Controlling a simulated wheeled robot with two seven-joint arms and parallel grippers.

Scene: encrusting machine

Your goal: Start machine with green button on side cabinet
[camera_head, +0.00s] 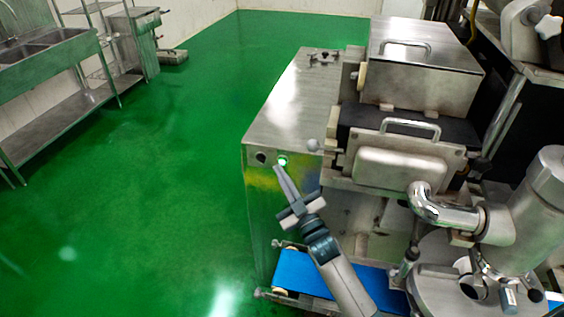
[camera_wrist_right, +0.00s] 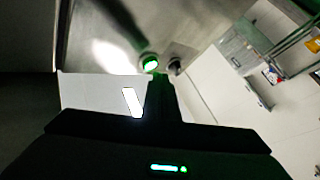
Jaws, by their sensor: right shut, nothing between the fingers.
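The green button (camera_head: 283,161) glows on the upper front face of the steel side cabinet (camera_head: 283,112). A dark round knob (camera_head: 261,158) sits just left of it. My right gripper (camera_head: 279,168) is shut and empty, with its fingertips at the lower edge of the green button. I cannot tell whether they touch it. In the right wrist view the lit green button (camera_wrist_right: 150,64) is just beyond the fingertips, with the dark knob (camera_wrist_right: 175,66) to its right. My left gripper is in neither view.
The encrusting machine (camera_head: 405,165), with hoppers and pipes, stands right of the cabinet. A blue conveyor belt (camera_head: 305,277) runs low beside my right arm. A steel sink bench (camera_head: 50,60) stands at the far left. The green floor between is clear.

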